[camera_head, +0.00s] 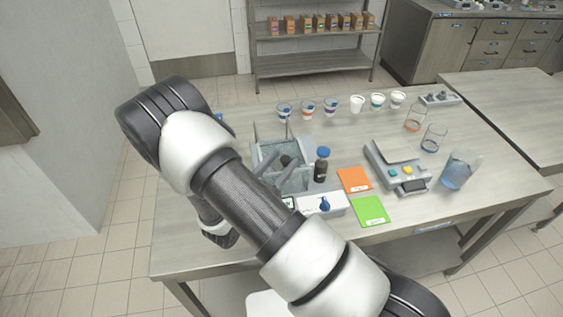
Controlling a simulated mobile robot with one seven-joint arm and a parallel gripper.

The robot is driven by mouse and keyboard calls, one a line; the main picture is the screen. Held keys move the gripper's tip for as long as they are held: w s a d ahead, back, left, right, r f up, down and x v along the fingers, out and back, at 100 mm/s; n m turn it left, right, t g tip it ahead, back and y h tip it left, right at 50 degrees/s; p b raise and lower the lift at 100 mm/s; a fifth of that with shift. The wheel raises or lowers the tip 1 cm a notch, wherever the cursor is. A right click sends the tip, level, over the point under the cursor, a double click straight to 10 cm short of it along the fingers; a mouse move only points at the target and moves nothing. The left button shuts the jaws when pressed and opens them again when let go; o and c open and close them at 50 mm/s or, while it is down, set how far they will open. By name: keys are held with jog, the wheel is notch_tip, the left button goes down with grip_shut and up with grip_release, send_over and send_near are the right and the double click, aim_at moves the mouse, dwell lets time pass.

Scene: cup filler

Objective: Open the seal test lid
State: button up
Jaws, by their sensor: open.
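The seal test unit is a grey tank with a speckled, water-like inside (296,182), left of the table's middle. A thin-edged, clear panel, which looks like its lid (270,131), stands up at the tank's back edge. The lid's exact angle is hard to tell. My gripper (275,170) is open, with its grey fingers over the tank's left part, below the panel in the picture. I cannot tell whether the fingers touch anything. My arm hides the tank's left front and most of the gripper's body. A white front panel with a blue knob (324,204) adjoins the tank.
A dark bottle with a blue cap (321,166) stands close right of the tank. Orange (354,179) and green (370,210) cards, a sealing device (398,167), a blue-liquid jug (458,171) and beakers lie further right. Several cups (330,106) line the back.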

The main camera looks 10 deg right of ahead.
aim_at(273, 142)
grip_shut()
jog(key=w+b, duration=0.4)
jog(key=w, duration=0.7)
jog(key=shift+w+f+b, duration=0.15)
jog(key=shift+b, duration=0.25)
jog(key=shift+w, duration=0.4)
grip_release()
jog(key=shift+s+a, duration=0.1)
jog(key=b+v, duration=0.1)
jog(key=v, duration=1.6)
jog(key=shift+r, duration=0.25)
